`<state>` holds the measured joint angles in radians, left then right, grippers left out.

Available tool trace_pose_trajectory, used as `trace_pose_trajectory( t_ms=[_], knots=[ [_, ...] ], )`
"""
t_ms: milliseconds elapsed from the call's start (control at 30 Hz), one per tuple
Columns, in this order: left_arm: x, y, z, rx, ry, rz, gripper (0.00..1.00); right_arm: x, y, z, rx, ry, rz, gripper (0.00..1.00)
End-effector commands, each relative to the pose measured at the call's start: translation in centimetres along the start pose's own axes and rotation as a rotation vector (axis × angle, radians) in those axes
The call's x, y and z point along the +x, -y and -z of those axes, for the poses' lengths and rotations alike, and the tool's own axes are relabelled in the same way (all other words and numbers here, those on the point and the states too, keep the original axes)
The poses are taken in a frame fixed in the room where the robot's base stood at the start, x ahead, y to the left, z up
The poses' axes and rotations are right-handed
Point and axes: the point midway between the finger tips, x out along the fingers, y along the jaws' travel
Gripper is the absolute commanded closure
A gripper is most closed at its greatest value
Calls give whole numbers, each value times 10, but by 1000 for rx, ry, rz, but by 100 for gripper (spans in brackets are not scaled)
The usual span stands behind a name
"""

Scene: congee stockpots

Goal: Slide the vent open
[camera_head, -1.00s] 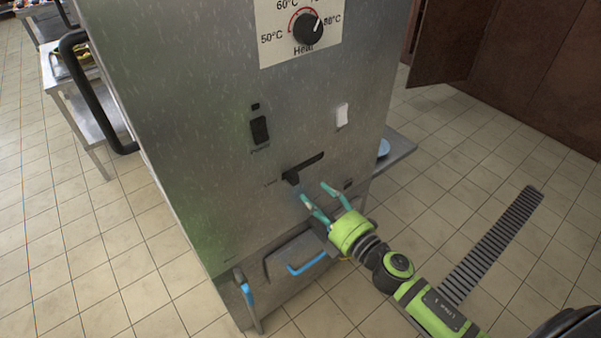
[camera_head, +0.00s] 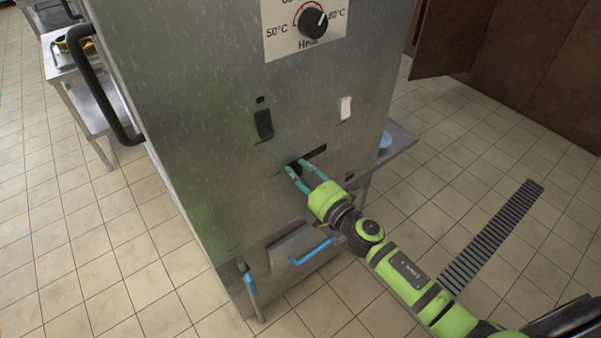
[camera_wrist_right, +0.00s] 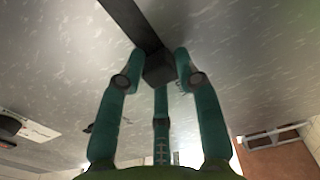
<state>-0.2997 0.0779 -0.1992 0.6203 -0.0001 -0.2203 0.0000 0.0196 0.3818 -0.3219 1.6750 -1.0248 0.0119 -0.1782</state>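The vent slider is a small dark knob (camera_head: 296,168) at the left end of a black slot (camera_head: 316,154) in the front of a grey metal cabinet (camera_head: 205,130). My right gripper (camera_head: 305,167) is at the knob with its teal fingers apart, one on each side of it. In the right wrist view the knob (camera_wrist_right: 160,68) sits between the fingertips (camera_wrist_right: 159,66), and the slot (camera_wrist_right: 136,22) runs up and away from it. The fingers are very close to the knob's sides; I cannot tell whether they touch it. My left gripper is not in view.
Above the slot are a black switch (camera_head: 263,124), a white switch (camera_head: 346,108) and a heat dial (camera_head: 312,22). A metal side shelf (camera_head: 398,142) stands to the right. The tiled floor on the right is mostly open.

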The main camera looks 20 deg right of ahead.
Motion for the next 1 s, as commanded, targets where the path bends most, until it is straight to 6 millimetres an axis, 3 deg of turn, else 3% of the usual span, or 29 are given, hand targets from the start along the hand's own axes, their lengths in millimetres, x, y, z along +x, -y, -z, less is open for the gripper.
trace_pose_trajectory(
  t_ms=[267,367,600,700,1000],
  knots=[
    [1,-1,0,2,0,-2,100,0,0,-3,-1,1,-1,100],
    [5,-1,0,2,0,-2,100,0,1,-18,-6,3,0,100],
    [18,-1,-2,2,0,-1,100,1,1,-76,-7,4,-2,100],
    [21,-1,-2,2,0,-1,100,1,0,-90,-4,3,-3,100],
    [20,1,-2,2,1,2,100,0,-4,-98,-2,7,-6,100]
  ],
)
